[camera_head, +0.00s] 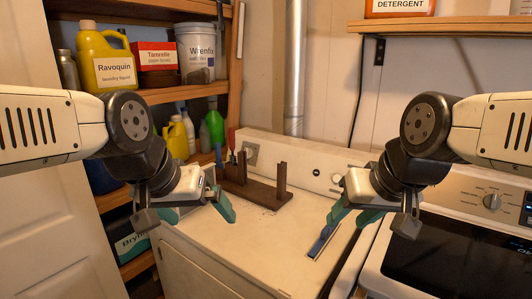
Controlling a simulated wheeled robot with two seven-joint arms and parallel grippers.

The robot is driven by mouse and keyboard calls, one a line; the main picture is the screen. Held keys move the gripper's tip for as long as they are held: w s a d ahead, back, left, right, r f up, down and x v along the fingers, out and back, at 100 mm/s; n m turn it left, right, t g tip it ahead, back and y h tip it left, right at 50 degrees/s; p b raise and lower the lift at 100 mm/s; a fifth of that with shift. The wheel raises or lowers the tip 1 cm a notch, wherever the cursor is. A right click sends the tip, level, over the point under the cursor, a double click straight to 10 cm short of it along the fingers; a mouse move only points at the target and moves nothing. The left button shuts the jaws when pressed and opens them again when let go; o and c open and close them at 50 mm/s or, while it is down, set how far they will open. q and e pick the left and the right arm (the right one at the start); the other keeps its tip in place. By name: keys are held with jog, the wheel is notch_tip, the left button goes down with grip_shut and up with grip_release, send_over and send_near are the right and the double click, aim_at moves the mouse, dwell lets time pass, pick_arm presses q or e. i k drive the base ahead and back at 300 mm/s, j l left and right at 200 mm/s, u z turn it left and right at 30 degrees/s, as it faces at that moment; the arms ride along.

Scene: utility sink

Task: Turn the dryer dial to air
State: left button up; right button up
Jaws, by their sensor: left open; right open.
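A white machine (265,225) stands in the middle with a control panel (300,160) along its back. The panel has a round knob (336,178) near its right part and a square fitting at its left. No label tells me which is the dryer, and the dial markings are too small to read. My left gripper (198,211) is open and empty above the middle machine's left side. My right gripper (357,213) is open and empty above its right side, apart from both dials.
A dark wooden rack (258,190) and a flat blue-edged object (322,241) lie on the middle machine's top. Shelves at left hold bottles, a red box (156,55) and a white bucket (195,52). A wall shelf (445,25) overhangs at upper right.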

aim_at(250, 153)
jog(key=i+j+u, duration=0.5)
jog(key=j, duration=0.2)
jog(key=i+j+u, duration=0.45)
jog(key=j, duration=0.15)
